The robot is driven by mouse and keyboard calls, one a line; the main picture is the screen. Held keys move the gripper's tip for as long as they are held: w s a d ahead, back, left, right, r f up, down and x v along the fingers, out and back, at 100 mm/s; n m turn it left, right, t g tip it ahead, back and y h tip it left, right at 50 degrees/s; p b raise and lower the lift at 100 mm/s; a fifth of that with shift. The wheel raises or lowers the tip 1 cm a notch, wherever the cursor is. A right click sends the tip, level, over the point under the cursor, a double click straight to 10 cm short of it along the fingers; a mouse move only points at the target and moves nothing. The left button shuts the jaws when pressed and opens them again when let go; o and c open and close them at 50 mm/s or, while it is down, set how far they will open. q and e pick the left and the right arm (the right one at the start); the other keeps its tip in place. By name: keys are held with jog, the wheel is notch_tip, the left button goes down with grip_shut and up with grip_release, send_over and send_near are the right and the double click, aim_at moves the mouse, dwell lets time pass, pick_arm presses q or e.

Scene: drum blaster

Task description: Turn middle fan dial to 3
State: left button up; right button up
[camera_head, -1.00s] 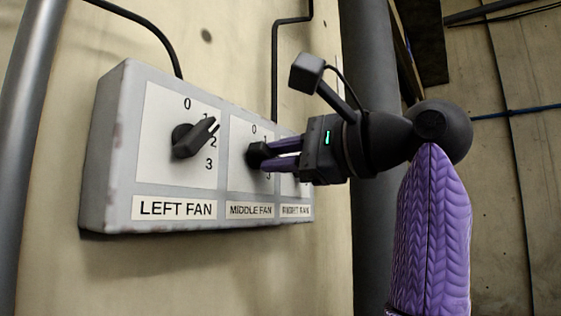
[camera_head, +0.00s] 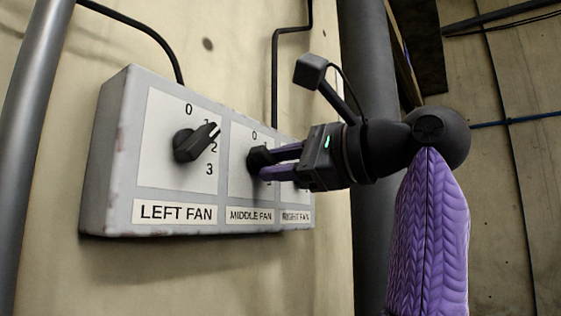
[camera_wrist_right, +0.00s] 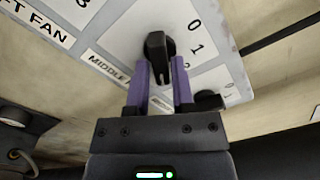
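The middle fan dial (camera_head: 257,160) is a black knob on the middle white plate, above the "MIDDLE FAN" label (camera_head: 251,216). My right gripper (camera_head: 267,161) reaches it from the right, with one purple finger on each side. Which number the dial points to cannot be told. My left gripper is not in view.
The left fan dial (camera_head: 194,143) points up and right, near 1. The right fan dial (camera_wrist_right: 208,100) is mostly behind my gripper in the head view. The grey box (camera_head: 110,150) is on the wall, with pipes (camera_head: 32,120) on either side.

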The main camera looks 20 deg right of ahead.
jog(key=shift+o, duration=1.4)
jog(key=b+v, duration=0.3)
jog(key=v, duration=0.7)
jog(key=shift+w, duration=0.1)
